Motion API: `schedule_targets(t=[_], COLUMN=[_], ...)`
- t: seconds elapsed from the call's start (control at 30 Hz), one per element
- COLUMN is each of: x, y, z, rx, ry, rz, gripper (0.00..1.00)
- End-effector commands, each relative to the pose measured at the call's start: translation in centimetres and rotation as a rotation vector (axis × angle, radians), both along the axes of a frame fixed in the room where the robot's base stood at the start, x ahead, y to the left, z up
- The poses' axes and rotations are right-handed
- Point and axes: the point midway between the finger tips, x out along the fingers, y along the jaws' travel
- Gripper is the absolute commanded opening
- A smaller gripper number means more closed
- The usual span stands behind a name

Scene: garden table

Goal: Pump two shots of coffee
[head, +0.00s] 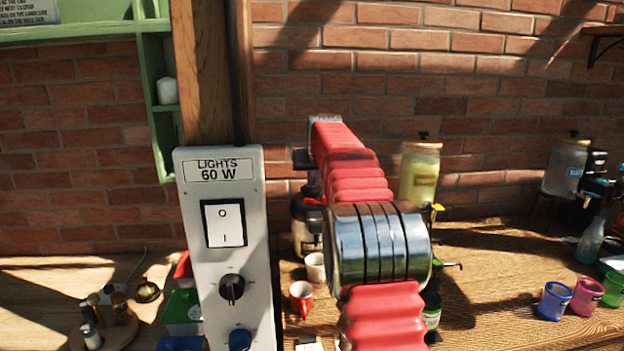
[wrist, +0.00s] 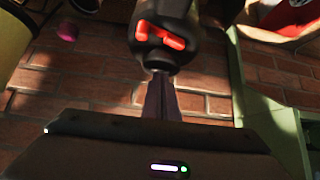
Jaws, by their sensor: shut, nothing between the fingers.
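The coffee dispenser (head: 305,212), black and metallic, stands on the table against the brick wall, partly hidden behind my red arm. A black rounded part with red marks, apparently its top, shows in the wrist view (wrist: 150,52). My gripper (wrist: 160,76) is shut and empty, its dark fingertips at or very near that black part; I cannot tell whether they touch. In the head view the gripper is mostly hidden by my arm.
A light-switch panel (head: 225,255) rises at left. Blue and pink cups (head: 555,300) stand at right. The table between is clear.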

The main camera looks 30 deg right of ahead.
Motion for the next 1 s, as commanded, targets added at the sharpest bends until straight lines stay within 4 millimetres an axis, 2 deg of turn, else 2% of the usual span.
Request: schedule_targets(t=[1.0], x=[0.0], y=[0.0], z=[-2.0], rx=[0.001], ry=[0.003], rz=[0.000], gripper=[0.00])
